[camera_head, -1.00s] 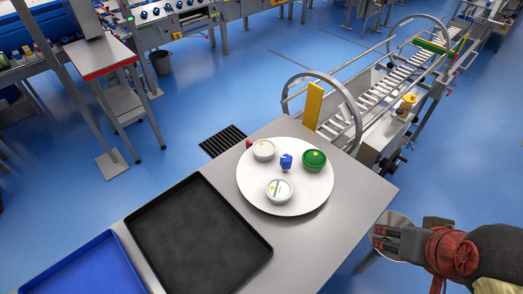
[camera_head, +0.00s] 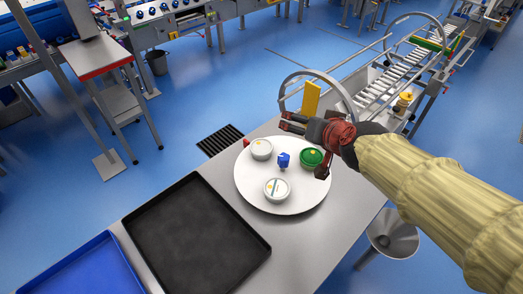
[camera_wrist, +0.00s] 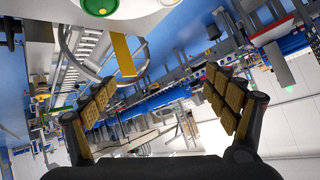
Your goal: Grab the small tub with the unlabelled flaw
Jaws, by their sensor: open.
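Three small tubs stand on a round white plate (camera_head: 300,203) on the steel table. One white tub (camera_head: 261,149) at the back left has a small yellow-orange mark on its lid. Another white tub (camera_head: 277,189) at the front has a striped label across its lid. A tub with a green lid (camera_head: 311,158) and a yellow mark stands at the right; its edge also shows at the top of the wrist view (camera_wrist: 100,5). I cannot make out a flaw on any tub. My gripper (camera_head: 289,122) is open and empty, above the plate's far side, pointing left.
A small blue object (camera_head: 283,160) stands between the tubs, and a red one (camera_head: 246,142) at the plate's back left edge. A black tray (camera_head: 196,235) and a blue tray (camera_head: 95,270) lie to the left. A roller conveyor (camera_head: 385,85) stands behind the table.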

